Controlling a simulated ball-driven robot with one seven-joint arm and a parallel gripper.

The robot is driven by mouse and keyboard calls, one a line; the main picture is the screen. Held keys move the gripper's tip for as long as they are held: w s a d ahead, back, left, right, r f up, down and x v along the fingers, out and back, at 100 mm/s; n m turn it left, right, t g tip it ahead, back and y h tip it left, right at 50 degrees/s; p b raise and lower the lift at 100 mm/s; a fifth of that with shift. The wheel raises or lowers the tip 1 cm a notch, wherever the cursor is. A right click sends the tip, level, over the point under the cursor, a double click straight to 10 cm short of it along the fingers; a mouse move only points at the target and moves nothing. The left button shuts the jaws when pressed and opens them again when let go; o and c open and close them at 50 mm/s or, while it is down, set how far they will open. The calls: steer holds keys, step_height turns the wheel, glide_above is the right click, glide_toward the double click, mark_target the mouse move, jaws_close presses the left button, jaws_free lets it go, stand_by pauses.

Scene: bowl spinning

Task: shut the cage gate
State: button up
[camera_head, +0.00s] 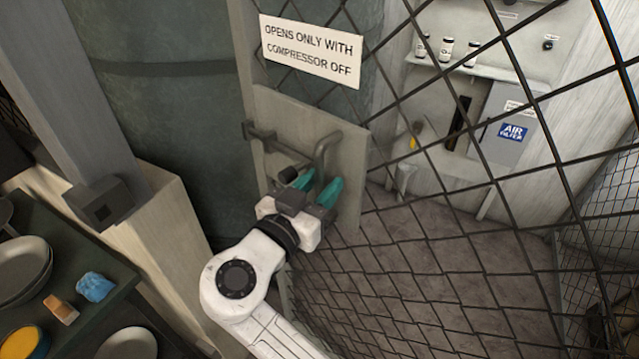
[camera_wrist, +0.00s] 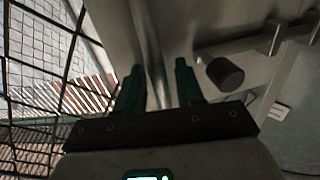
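The cage gate (camera_head: 430,255) is a black wire mesh panel with a pale metal plate (camera_head: 345,205) at its left edge. A grey handle (camera_head: 325,148) stands out from the plate, and a dark latch bar (camera_head: 262,137) sits at the plate's left edge, close to the grey post (camera_head: 240,60). I cannot tell whether the gate is fully against the post. My gripper (camera_head: 317,187) is at the plate, below the top of the handle. In the wrist view, its teal fingers (camera_wrist: 160,85) are apart, with the grey handle bar (camera_wrist: 147,50) between or just beyond them; contact is unclear.
A white sign (camera_head: 311,50) hangs on the mesh above the plate. A dark bench (camera_head: 85,320) with bowls, a blue lump (camera_head: 94,287) and a small brown block (camera_head: 60,309) is at lower left. Behind the mesh are a shelf with jars (camera_head: 446,50) and open floor.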

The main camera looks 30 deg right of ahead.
jaws_close()
stand_by(0.5)
